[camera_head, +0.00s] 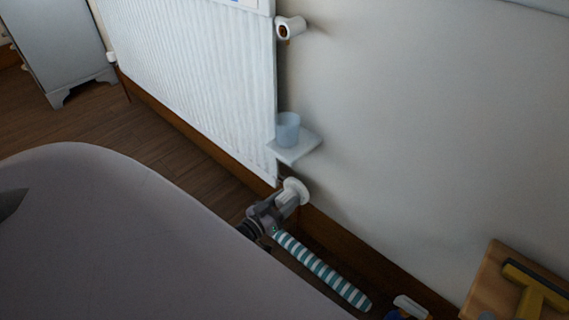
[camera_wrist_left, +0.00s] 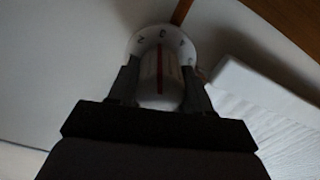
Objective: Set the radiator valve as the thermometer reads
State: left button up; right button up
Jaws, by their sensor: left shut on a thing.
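The white radiator valve (camera_head: 297,188) is low on the wall by the radiator's near end. My left gripper (camera_head: 280,203) is shut on its knob. In the left wrist view the white knob (camera_wrist_left: 161,88) sits between the two fingers, with a red line along it. Behind it is a round dial (camera_wrist_left: 143,39) with numerals; 2, 3 and 4 can be made out, and the red line points close to 3. I cannot make out a thermometer or its reading. My right gripper is not in view.
The white radiator (camera_head: 195,75) runs along the wall. A small shelf (camera_head: 304,151) above the valve holds a bluish cup (camera_head: 287,129). A striped roll (camera_head: 320,268) lies below. A wooden surface (camera_head: 487,291) with a yellow-handled tool (camera_head: 537,291) is at lower right.

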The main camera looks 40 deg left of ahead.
pick_arm(q)
jog(key=m, duration=0.4)
jog(key=shift+m, duration=2.3)
jog(key=o, duration=1)
jog(key=shift+o, duration=0.2)
jog(key=shift+s, duration=0.15)
